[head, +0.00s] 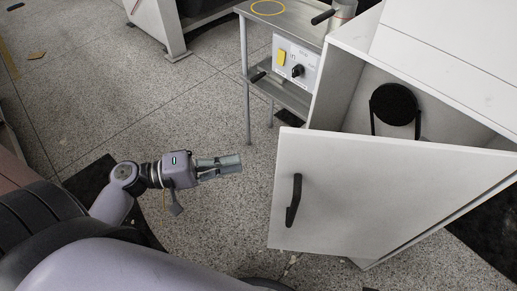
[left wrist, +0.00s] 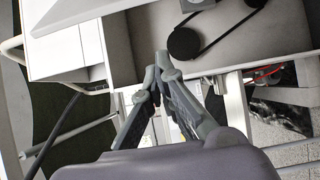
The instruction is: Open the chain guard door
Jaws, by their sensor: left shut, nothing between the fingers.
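The chain guard door (head: 375,200) is a white panel with a black bar handle (head: 294,200). It stands swung out from the white cabinet (head: 345,75), with a wide gap above its top edge. Inside, a black round wheel (head: 394,104) with a dark belt shows; the wheel also shows in the left wrist view (left wrist: 185,43). My left gripper (head: 238,163) is shut and empty, left of the door and apart from it and its handle. In the left wrist view its fingertips (left wrist: 160,66) are close together, with the open cabinet beyond. My right gripper is not in view.
A metal table (head: 290,20) with a yellow ring marking stands behind, left of the cabinet. A control box (head: 296,62) with a yellow switch and black knob is mounted on it. Speckled floor (head: 190,100) is clear around my left gripper. A machine leg stands at the top.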

